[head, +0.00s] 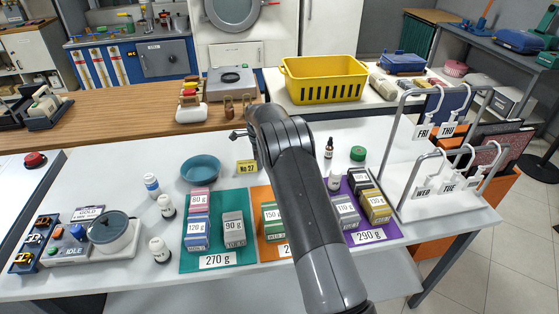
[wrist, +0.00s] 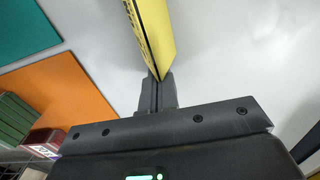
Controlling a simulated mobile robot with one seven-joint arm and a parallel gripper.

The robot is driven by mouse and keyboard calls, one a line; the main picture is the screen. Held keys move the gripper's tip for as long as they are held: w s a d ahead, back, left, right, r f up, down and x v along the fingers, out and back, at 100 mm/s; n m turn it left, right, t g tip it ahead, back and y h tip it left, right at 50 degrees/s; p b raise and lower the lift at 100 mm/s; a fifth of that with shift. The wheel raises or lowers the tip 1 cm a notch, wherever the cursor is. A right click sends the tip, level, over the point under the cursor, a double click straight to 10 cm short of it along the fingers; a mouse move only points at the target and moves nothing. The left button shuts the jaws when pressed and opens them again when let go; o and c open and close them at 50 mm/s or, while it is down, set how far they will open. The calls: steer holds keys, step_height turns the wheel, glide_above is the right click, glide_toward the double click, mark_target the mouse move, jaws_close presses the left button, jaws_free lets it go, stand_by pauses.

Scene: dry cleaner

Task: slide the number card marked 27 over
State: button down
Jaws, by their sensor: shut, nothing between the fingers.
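The yellow number card marked No 27 (head: 246,167) stands on the white table, behind the gap between the teal and orange mats. In the wrist view the yellow card (wrist: 150,35) rises edge-on right at my fingertips. My gripper (wrist: 157,82) is shut with nothing held between its fingers. Its tips are beside or against the card's lower edge; I cannot tell if they touch. In the head view my arm hides most of the gripper.
A teal bowl (head: 200,169) stands left of the card. The teal mat (head: 243,253) and orange mat (head: 270,247) hold small boxes in front. A brown wooden counter (head: 130,118) lies behind.

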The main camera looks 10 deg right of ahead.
steer(key=shift+a, duration=1.1)
steer(key=shift+d, duration=0.1)
